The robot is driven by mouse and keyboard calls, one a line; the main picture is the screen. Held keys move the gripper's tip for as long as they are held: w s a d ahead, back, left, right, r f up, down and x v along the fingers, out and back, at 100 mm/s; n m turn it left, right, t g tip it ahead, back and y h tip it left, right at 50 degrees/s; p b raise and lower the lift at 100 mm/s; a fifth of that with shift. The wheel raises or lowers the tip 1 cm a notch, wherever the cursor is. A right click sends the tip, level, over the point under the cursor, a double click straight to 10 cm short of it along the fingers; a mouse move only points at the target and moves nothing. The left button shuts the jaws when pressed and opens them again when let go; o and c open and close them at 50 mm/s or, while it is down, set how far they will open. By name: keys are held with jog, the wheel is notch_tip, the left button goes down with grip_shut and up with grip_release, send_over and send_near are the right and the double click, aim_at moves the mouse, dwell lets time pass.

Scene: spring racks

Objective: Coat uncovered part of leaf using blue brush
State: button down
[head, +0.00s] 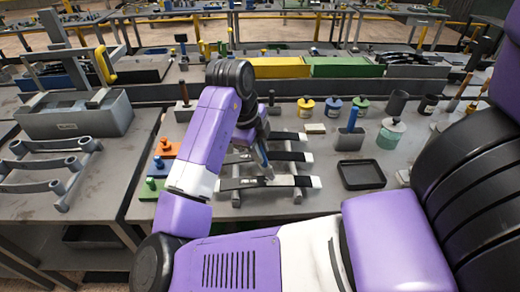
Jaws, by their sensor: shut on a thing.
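Three dark leaves with pale ends lie across grey supports on the middle table: the back leaf (287,136), the middle leaf (291,157) and the front leaf (285,182). My gripper (260,146) points down over the leaves, partly hidden by my arm. It is shut on a slim bluish tool, which looks like the blue brush (264,162). Its lower end is near the middle and front leaves; I cannot tell whether it touches either.
A black tray (361,175) lies right of the leaves. Yellow-lidded (305,107) and other jars stand further back. An orange block (159,165) is at the left edge.

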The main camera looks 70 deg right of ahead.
aim_at(271, 173)
jog(key=shift+f+b, duration=0.75)
jog(key=shift+f, duration=0.05)
dwell(0.5)
jog(key=shift+s+d+r, duration=0.1)
jog(key=shift+s+d, duration=0.25)
jog(key=shift+s, duration=0.45)
jog(key=shift+s+d, duration=0.3)
jog(key=shift+s, duration=0.45)
jog(key=shift+w+a+b, duration=0.35)
jog(key=shift+w, duration=0.45)
jog(key=shift+w+a+b, duration=0.3)
jog(key=shift+w+a, duration=0.05)
jog(key=shift+w, duration=0.45)
jog(key=shift+r, duration=0.1)
jog(key=shift+s+d+r+p, duration=0.1)
jog(key=shift+r+p, duration=1.05)
jog(key=shift+r, duration=0.3)
jog(key=shift+s+r+p, duration=0.1)
jog(key=shift+r+p, duration=1.05)
jog(key=shift+r, duration=0.4)
